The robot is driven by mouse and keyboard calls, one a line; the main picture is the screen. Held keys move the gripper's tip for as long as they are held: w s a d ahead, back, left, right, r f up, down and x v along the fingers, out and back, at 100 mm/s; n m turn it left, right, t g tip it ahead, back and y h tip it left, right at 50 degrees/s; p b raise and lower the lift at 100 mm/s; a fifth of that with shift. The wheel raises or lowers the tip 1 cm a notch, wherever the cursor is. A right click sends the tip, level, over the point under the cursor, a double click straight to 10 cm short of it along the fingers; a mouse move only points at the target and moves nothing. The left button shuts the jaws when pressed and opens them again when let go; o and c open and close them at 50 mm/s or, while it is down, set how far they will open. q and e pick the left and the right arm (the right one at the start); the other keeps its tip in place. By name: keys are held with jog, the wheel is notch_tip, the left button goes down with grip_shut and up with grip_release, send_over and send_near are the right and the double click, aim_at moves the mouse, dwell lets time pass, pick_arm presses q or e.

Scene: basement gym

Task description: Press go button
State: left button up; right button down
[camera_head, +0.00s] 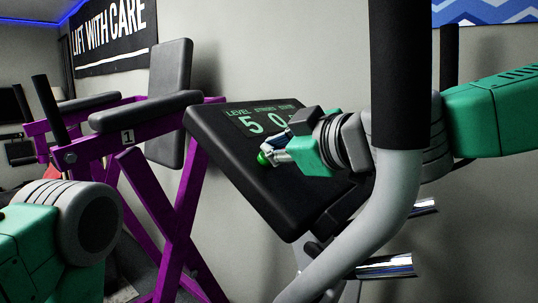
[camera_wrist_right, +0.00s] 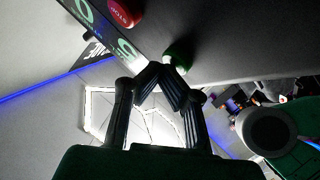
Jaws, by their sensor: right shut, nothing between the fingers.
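The console (camera_head: 240,165) is a dark tilted panel with a lit display (camera_head: 262,119) reading LEVEL 5 and a 0. The green button (camera_head: 263,158) sits on the panel below the display. It also shows in the right wrist view (camera_wrist_right: 178,56), near a red STOP button (camera_wrist_right: 122,12). My right gripper (camera_head: 272,154) is shut and empty, its tips right beside the green button. In the right wrist view the closed fingertips (camera_wrist_right: 160,69) lie just left of it; I cannot tell whether they touch. My left gripper is out of view; only my left arm shows.
A thick black-and-grey handlebar (camera_head: 400,90) stands upright in front of my right arm and partly hides it. A purple bench frame (camera_head: 172,215) with dark pads stands to the left of the console. A grey wall lies behind.

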jog(key=shift+s+d+r+p, duration=0.3)
jog(key=shift+d+r+p, duration=0.05)
jog(key=shift+r+p, duration=0.35)
jog(key=shift+s+d+r+p, duration=0.1)
jog(key=shift+d+r+p, duration=0.15)
jog(key=shift+r+p, duration=0.35)
jog(key=d+r+p, duration=0.1)
jog(key=s+r+p, duration=0.1)
jog(key=r, duration=0.1)
jog(key=shift+s+d+p, duration=0.15)
jog(key=shift+d+p, duration=0.2)
jog(key=shift+p, duration=0.05)
